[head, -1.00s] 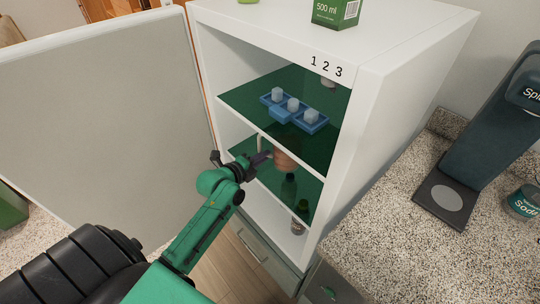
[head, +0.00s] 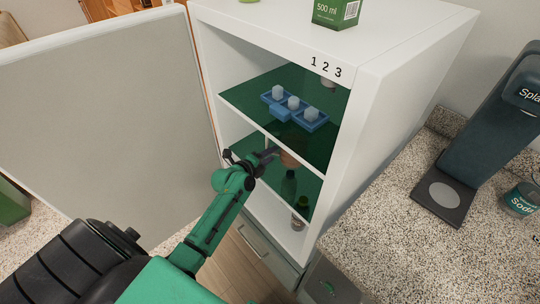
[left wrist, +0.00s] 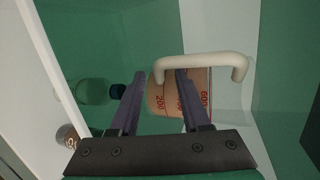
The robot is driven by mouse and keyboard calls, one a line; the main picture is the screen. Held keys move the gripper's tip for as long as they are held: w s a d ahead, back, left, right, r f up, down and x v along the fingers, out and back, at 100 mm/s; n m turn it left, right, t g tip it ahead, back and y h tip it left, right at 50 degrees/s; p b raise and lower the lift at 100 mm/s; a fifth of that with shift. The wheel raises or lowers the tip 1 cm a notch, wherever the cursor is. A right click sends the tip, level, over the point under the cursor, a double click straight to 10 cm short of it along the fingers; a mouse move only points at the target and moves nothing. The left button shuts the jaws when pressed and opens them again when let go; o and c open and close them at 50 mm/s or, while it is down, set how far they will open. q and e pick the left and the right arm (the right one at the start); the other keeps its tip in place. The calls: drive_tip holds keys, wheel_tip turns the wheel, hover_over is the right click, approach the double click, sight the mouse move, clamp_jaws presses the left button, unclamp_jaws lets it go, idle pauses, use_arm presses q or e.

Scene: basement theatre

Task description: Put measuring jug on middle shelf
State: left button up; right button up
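The measuring jug (left wrist: 161,100) is tan with red numbers and a cream handle (left wrist: 205,60) in the left wrist view. In the head view a small part of the jug (head: 291,159) shows in the cabinet, just below the front edge of the shelf (head: 315,145) bearing a blue tray. My left gripper (head: 274,152) reaches into that lower compartment. In the left wrist view its fingers (left wrist: 160,82) are apart. The right finger overlaps the jug and its tip is close to the handle; the left finger is beside the jug. Contact cannot be told. My right gripper is not in view.
The blue tray (head: 281,114) holds white cubes. A green bottle (head: 289,184) and a small jar (head: 298,222) stand lower in the cabinet. The open door (head: 100,110) is at the left. A speckled counter (head: 400,250) is at the right.

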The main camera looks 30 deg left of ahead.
use_arm(q)
drive_tip(key=v, duration=1.2)
drive_tip(key=s+f+n+g+y, duration=0.1)
drive_tip(key=s+f+n+g, duration=0.4)
drive_tip(key=f, duration=1)
drive_tip(key=s+f+n+g+y, duration=0.1)
drive_tip(key=s+f+n+g, duration=0.1)
drive_tip(key=s+f+n, duration=0.9)
drive_tip(key=s+d+f+n+g, duration=0.3)
drive_tip(key=s+d+f+g, duration=0.1)
drive_tip(key=s+f, duration=1.1)
drive_tip(key=s+g, duration=0.1)
drive_tip(key=s, duration=0.2)
drive_tip(key=shift+f+g+b, duration=0.3)
drive_tip(key=shift+g, duration=0.1)
drive_tip(key=shift+s+d, duration=0.1)
